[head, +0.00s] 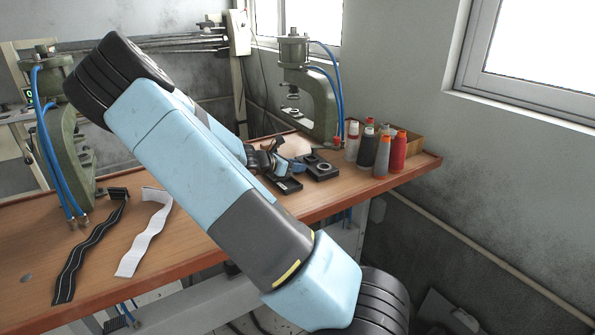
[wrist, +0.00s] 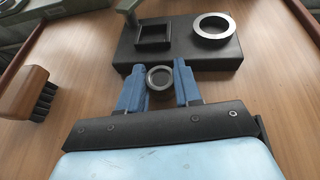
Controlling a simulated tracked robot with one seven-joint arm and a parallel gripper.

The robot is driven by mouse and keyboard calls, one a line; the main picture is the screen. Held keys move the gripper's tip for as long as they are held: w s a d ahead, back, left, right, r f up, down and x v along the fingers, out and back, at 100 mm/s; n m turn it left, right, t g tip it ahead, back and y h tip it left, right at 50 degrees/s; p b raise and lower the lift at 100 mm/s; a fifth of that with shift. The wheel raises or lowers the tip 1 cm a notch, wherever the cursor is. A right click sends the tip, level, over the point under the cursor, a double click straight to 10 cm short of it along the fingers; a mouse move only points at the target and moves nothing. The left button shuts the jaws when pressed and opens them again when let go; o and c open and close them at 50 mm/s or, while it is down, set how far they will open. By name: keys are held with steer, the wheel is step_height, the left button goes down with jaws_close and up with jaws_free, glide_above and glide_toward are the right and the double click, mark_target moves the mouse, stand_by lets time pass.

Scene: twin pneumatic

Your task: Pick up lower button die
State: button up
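The lower button die (wrist: 159,78), a small dark round piece with a raised rim, is between the two blue fingers of my gripper (wrist: 159,72) in the wrist view. The fingers appear to touch it on both sides. Whether it is clear of the surface below cannot be told. The fingertips reach to the front edge of a black block (wrist: 190,62) with a square recess and a bright metal ring. In the head view my gripper (head: 297,165) is just left of this block (head: 322,174); the die cannot be made out there.
A wooden brush (wrist: 22,92) lies left in the wrist view. Thread spools (head: 368,148) stand right of the block. A green press (head: 320,95) stands behind. Black (head: 90,245) and white (head: 145,235) straps lie on the left of the wooden table (head: 190,225).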

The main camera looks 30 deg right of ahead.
jaws_close()
steer(key=shift+r, duration=0.45)
step_height(320, 180, up, 2)
steer(key=shift+r, duration=0.1)
steer(key=s+a+r, duration=0.9)
steer(key=s+r, duration=0.1)
steer(key=shift+s+a, duration=0.2)
